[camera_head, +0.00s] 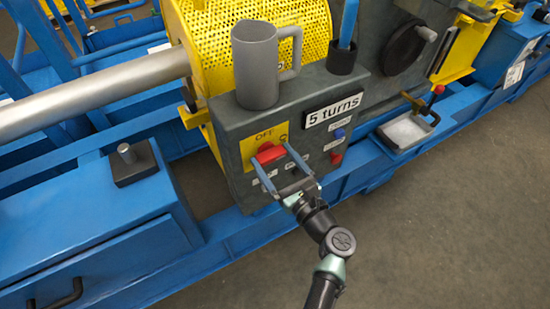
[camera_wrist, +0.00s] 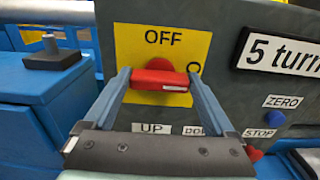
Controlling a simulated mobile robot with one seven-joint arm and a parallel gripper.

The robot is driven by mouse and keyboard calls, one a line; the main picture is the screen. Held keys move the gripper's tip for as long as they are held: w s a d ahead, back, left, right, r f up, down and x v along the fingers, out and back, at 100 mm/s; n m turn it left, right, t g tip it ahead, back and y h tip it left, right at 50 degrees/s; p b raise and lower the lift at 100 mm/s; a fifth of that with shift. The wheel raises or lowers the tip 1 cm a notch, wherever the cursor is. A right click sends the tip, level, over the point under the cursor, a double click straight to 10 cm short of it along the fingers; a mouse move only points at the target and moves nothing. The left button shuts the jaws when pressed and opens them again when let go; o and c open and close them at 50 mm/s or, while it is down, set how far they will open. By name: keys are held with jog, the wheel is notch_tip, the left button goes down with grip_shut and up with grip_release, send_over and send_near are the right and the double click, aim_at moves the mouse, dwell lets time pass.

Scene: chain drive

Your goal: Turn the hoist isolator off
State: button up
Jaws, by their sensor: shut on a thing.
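The isolator is a red rotary handle (camera_head: 270,153) on a yellow plate (camera_head: 251,142) marked OFF, on the front of a grey-green control box (camera_head: 228,125). In the wrist view the red handle (camera_wrist: 160,79) lies level, side to side, below the word OFF, with a white mark near its right end. My gripper (camera_head: 274,170) is in front of the box with its two blue-grey fingers at the ends of the handle. In the wrist view my gripper (camera_wrist: 160,82) is shut on the handle, one finger on each end.
A "5 turns" sign (camera_head: 333,111), a blue button (camera_head: 340,134) and a red stop button (camera_head: 336,158) sit right of the handle. A grey mug (camera_head: 256,75) and a dark cup (camera_head: 342,58) stand on the box. Floor in front is clear.

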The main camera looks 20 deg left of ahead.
jog(key=shift+f+n, duration=0.1)
jog(key=shift+n, duration=0.2)
jog(key=shift+c, duration=0.3)
jog(key=n+b, duration=0.2)
jog(key=n, duration=0.1)
jog(key=shift+s+f, duration=0.1)
jog(key=n+b, duration=0.3)
jog(key=n, duration=0.2)
jog(key=shift+a+f+n+b, duration=0.1)
jog(key=shift+f+n+b, duration=0.05)
jog(key=shift+n+b, duration=0.25)
jog(key=n+b, duration=0.3)
jog(key=n, duration=0.2)
jog(key=shift+s+f+b, duration=0.1)
jog(key=shift+b, duration=0.3)
jog(key=shift+n+b, duration=1.15)
jog(key=shift+n, duration=0.55)
jog(key=o, duration=1.1)
jog(key=shift+c, duration=0.2)
jog(key=p+v, duration=0.2)
jog(key=v, duration=1.1)
